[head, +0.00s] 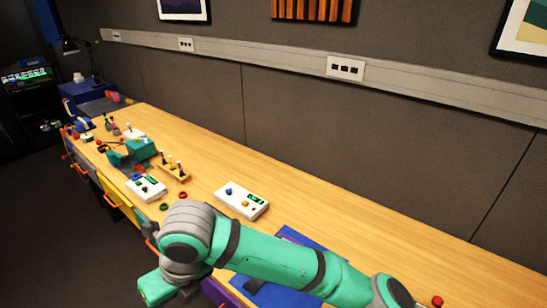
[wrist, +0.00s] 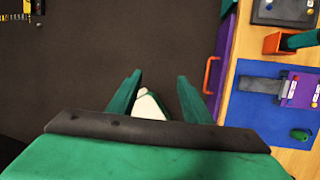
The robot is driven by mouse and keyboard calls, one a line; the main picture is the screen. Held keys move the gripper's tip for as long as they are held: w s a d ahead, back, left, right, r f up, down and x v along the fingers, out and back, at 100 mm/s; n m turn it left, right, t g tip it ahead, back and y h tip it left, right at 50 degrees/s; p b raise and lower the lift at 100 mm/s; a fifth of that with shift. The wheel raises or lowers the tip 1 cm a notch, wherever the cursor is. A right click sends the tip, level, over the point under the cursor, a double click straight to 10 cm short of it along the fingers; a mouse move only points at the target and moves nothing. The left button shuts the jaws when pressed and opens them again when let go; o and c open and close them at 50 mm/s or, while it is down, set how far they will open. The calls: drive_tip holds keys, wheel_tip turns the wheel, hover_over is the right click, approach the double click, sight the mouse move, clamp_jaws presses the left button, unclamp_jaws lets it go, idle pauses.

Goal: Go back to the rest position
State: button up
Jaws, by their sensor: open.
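My gripper (wrist: 158,76) is in the wrist view, its two green fingers apart over the dark floor, left of the bench edge. A small pale shape (wrist: 150,106) shows between the fingers, low in the picture; I cannot tell what it is or whether it touches them. In the head view my green and grey arm crosses the front of the bench, and I cannot make out the fingers there. A white panel (head: 242,201) with a blue ball, a yellow button and a green display sits on the bench beyond my arm, apart from it.
The wooden bench (head: 330,228) runs along the grey wall, clear at the back right. A second white box (head: 147,188) and a wooden lever block (head: 174,172) stand farther left. An orange drawer handle (wrist: 210,75) sticks out near my gripper. A blue mat (wrist: 262,118) holds purple and grey parts.

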drive_tip(key=a+r+m+y, duration=0.3)
drive_tip(key=a+m+y, duration=0.15)
drive_tip(key=a, duration=0.45)
drive_tip(key=w+a+r+m+t+y, duration=0.5)
drive_tip(key=m+y, duration=0.3)
drive_tip(key=m, duration=0.5)
drive_tip(key=w+d+f+m+t+h, duration=0.2)
drive_tip(key=d+f+m+t+h, duration=0.6)
drive_tip(key=d+f+m+t, duration=0.9)
drive_tip(key=s+d+f+m+g+h, duration=0.4)
drive_tip(key=s+d+m+g+h, duration=0.1)
drive_tip(key=s+m, duration=0.25)
drive_tip(key=s+d+f+m+h, duration=0.1)
drive_tip(key=s+d+f, duration=0.1)
drive_tip(key=s+d, duration=0.4)
drive_tip(key=s+d+f+m+g+h, duration=0.1)
drive_tip(key=s+d, duration=0.5)
drive_tip(key=s, duration=0.8)
wheel_tip(320, 180, down, 2)
drive_tip(key=shift+d+f+m+g+h, duration=0.15)
drive_tip(key=shift+d+m+g+h, duration=0.2)
drive_tip(key=shift+m+h, duration=0.4)
